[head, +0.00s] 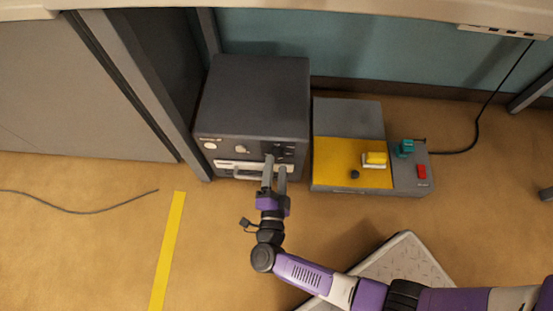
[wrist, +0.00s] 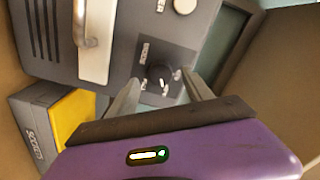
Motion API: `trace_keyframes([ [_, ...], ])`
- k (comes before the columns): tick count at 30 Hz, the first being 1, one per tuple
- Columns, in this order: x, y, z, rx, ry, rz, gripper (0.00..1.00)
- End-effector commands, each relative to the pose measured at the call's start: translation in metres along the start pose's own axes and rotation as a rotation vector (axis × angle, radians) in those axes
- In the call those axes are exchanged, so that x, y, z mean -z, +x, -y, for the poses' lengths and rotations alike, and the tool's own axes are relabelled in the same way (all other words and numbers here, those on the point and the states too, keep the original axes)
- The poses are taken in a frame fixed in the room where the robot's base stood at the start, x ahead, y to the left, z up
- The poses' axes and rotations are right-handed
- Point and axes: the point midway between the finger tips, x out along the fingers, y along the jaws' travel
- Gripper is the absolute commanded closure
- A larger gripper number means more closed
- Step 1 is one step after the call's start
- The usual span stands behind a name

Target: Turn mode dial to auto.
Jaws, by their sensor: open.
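The mode dial (wrist: 159,74) is a small round black knob with a pale pointer mark, on the dark grey face of a machine (head: 252,85). Small white labels surround it, too small to read surely. In the wrist view the pointer mark lies toward the bottom of the picture, toward my gripper. My gripper (head: 275,163) is open at the machine's front, towards its right side. In the wrist view its fingertips lie either side of the dial with gaps visible; I cannot tell whether either touches it. In the head view my fingers partly cover this area.
The machine's front also carries a pale bar handle (wrist: 86,24) and a silver knob (head: 240,149). A low grey and yellow box (head: 340,165) with a yellow block, a teal part and a red switch stands right of it. A grey plate (head: 400,262) lies by my arm.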

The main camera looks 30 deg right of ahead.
Motion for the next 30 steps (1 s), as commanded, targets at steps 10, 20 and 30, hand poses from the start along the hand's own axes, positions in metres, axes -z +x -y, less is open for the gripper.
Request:
trace_keyframes([
  [10, 0.0, -0.046, 0.0, 0.001, -0.002, 0.002, 0.41],
  [20, 0.0, -0.049, 0.0, 0.001, -0.001, 0.001, 0.41],
  [30, -0.001, -0.049, 0.0, 0.001, -0.001, 0.005, 0.41],
])
